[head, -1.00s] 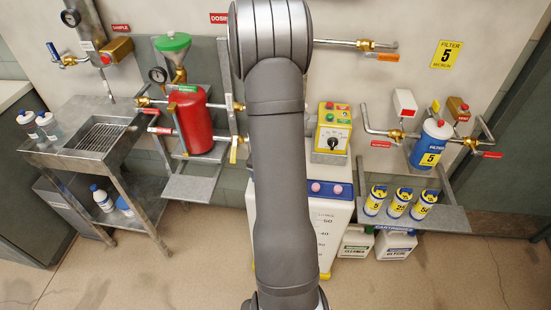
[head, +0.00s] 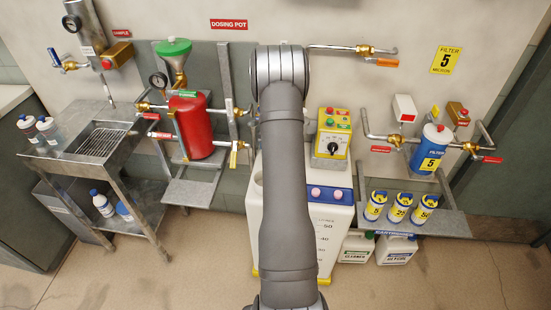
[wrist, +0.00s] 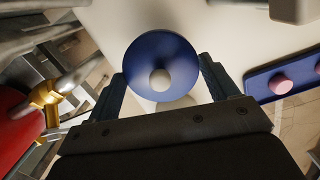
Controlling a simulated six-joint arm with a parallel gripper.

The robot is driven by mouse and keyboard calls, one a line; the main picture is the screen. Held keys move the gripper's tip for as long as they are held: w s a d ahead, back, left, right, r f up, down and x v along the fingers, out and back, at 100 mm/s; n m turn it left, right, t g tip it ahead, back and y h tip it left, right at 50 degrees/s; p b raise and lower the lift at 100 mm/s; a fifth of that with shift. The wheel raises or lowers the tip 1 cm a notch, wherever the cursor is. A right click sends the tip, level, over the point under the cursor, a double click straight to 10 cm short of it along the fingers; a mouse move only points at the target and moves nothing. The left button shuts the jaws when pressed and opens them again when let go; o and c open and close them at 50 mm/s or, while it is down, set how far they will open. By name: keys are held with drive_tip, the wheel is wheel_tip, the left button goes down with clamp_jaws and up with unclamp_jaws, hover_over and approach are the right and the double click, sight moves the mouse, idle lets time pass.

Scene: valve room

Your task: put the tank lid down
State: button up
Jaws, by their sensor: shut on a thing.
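The tank lid (wrist: 160,66) is a round blue disc with a pale round knob, seen in the wrist view between the two fingers of my gripper (wrist: 163,76). My gripper is shut on it. Behind the lid is the pale top of the white tank (wrist: 225,40). I cannot tell how far the lid is from the tank. In the head view the white tank (head: 330,228) stands behind my arm, with a pale opening partly showing at its left. My arm hides the gripper and lid there.
A blue panel with pink knobs (wrist: 280,84) lies right of the lid. The red dosing pot (head: 196,127) with brass valves is close on the left. A yellow control box (head: 331,135) is above the tank. Filter cartridges (head: 399,206) stand on a shelf at right.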

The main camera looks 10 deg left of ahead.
wheel_tip(320, 180, down, 4)
drive_tip(key=shift+r, duration=0.15)
drive_tip(key=shift+w+f, duration=0.2)
drive_tip(key=shift+f, duration=0.1)
drive_tip(key=shift+f, duration=0.1)
drive_tip(key=o, duration=0.9)
drive_tip(key=shift+o, duration=0.2)
drive_tip(key=r, duration=0.4)
drive_tip(key=s+r, duration=0.1)
drive_tip(key=r, duration=0.7)
drive_tip(key=shift+s+a+r, duration=0.1)
drive_tip(key=shift+s+a, duration=0.05)
drive_tip(key=shift+s, duration=0.05)
